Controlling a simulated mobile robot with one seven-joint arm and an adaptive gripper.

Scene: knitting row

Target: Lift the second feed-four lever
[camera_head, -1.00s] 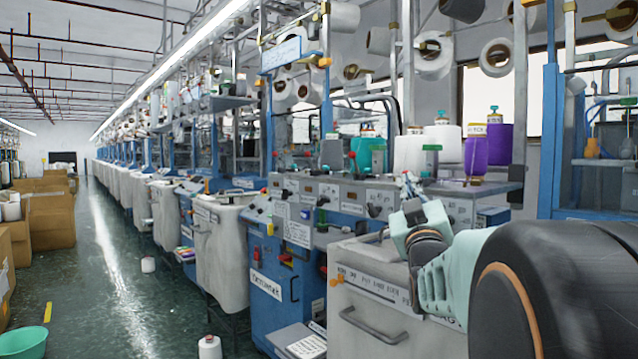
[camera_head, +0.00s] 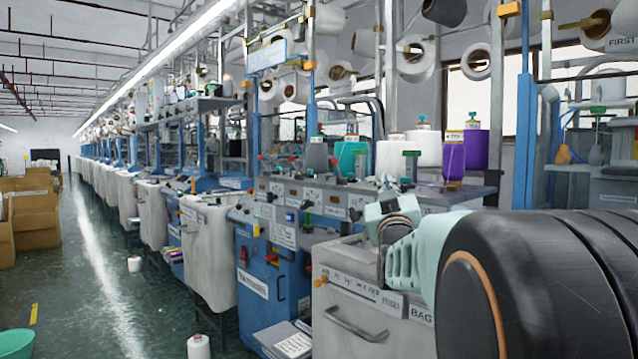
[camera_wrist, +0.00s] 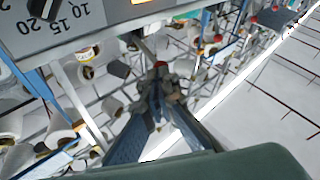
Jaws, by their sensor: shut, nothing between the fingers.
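A grey control panel (camera_head: 325,200) runs along the machine front, with small black levers or knobs (camera_head: 355,214) and white labels. I cannot tell which of them is the second feed-four lever; the labels are too small to read. My arm reaches in from the right, and the gripper's end is mostly hidden behind its own wrist in the head view. In the wrist view my gripper (camera_wrist: 160,88) is shut and empty, its fingers meeting at the middle of the picture. A panel with a number scale (camera_wrist: 60,22) and a dark knob (camera_wrist: 42,9) is at upper left, apart from the fingers.
Purple (camera_head: 475,147) and white yarn cones (camera_head: 423,148) stand on the ledge behind the panel. A cabinet with a handle (camera_head: 356,325) stands below my arm. A blue machine base (camera_head: 262,275) is to its left. The green aisle floor (camera_head: 110,290) is mostly open.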

